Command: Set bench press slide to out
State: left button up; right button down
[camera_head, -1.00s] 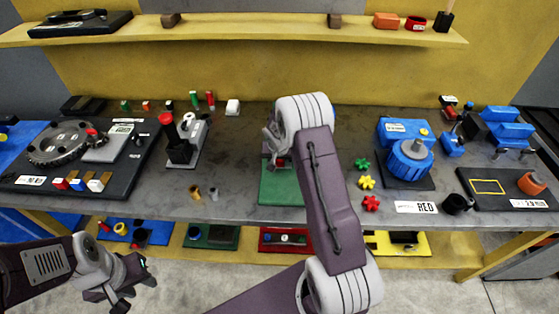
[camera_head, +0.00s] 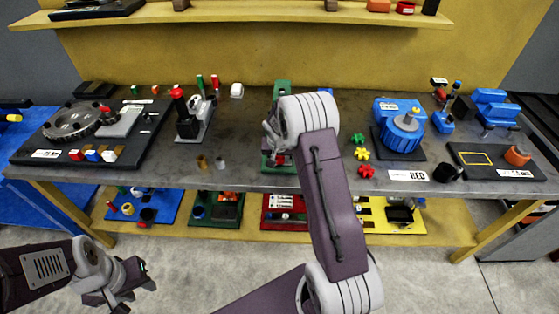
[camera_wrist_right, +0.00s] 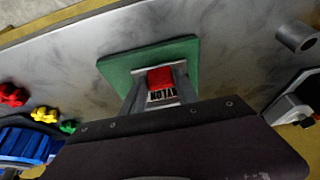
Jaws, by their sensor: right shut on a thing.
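The bench press is the green device, with an upright green part (camera_head: 282,91) behind my right arm and a flat green base (camera_head: 268,167) on the bench. The base also shows in the right wrist view (camera_wrist_right: 120,68). My right gripper (camera_wrist_right: 158,85) is shut on a red block (camera_wrist_right: 160,77), which I take for the slide's grip, near the front of the base. A white label reading NYLON, upside down, lies just below it. My arm hides the middle of the press and how far the slide extends. My left gripper (camera_head: 136,286) is open and empty, low in front of the bench.
A black device with a red knob (camera_head: 176,93) stands left of the press, and a gear board (camera_head: 30,155) further left. A blue motor-like unit (camera_head: 400,130) and small coloured gears (camera_head: 362,154) are to the right.

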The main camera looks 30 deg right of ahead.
jog(key=shift+s+f, duration=0.15)
jog(key=shift+s, duration=0.05)
jog(key=c, duration=1.2)
grip_release()
jog(key=shift+o, duration=1.4)
jog(key=shift+w, duration=0.15)
jog(key=v, duration=0.9)
